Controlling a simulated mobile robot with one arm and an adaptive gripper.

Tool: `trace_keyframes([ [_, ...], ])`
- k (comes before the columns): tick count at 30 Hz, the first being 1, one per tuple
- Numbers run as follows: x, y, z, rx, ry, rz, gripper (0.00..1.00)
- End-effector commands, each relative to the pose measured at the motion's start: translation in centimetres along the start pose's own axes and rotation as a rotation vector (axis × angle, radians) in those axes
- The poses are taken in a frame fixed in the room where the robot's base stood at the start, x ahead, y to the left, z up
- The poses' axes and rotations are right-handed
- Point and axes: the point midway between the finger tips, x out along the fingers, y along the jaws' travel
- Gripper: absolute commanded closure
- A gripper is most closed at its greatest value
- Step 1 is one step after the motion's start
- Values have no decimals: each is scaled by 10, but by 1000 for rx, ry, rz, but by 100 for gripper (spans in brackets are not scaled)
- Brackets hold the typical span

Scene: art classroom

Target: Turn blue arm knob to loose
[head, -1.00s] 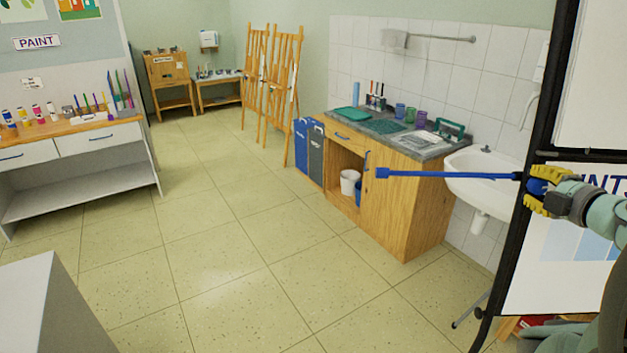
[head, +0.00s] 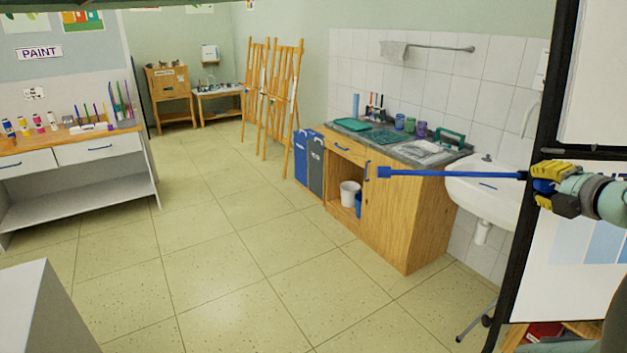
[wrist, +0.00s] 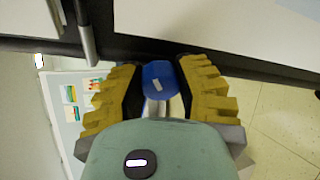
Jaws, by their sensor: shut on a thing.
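The blue arm (head: 450,174) is a thin rod with a small block at its left end. It sticks out to the left from the black upright of a stand in the head view. At its right end is a blue knob (head: 544,186), partly hidden by my gripper (head: 546,178). In the wrist view the blue knob (wrist: 158,76) has a small white mark and sits between the two yellow ridged fingers of my gripper (wrist: 160,82), near their tips. The gripper is shut on the knob. The rod is out of sight in the wrist view.
The black stand (head: 545,110) with white boards rises close to my gripper. A white sink (head: 470,200) and a wooden cabinet (head: 400,225) stand behind the blue arm. A white desk (head: 90,185) is at the left. The tiled floor between is clear.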

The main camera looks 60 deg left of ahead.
Motion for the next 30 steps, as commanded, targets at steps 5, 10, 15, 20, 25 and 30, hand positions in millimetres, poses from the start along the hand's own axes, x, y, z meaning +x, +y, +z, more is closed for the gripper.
trace_keyframes([
  [5,2,-1,-3,1,8,-1,100],
  [10,1,-1,-2,1,6,0,52],
  [15,1,0,-1,1,3,0,35],
  [20,0,0,-1,1,2,0,34],
  [25,-3,-1,1,0,-1,-1,34],
  [30,-18,0,2,-3,-4,-1,34],
])
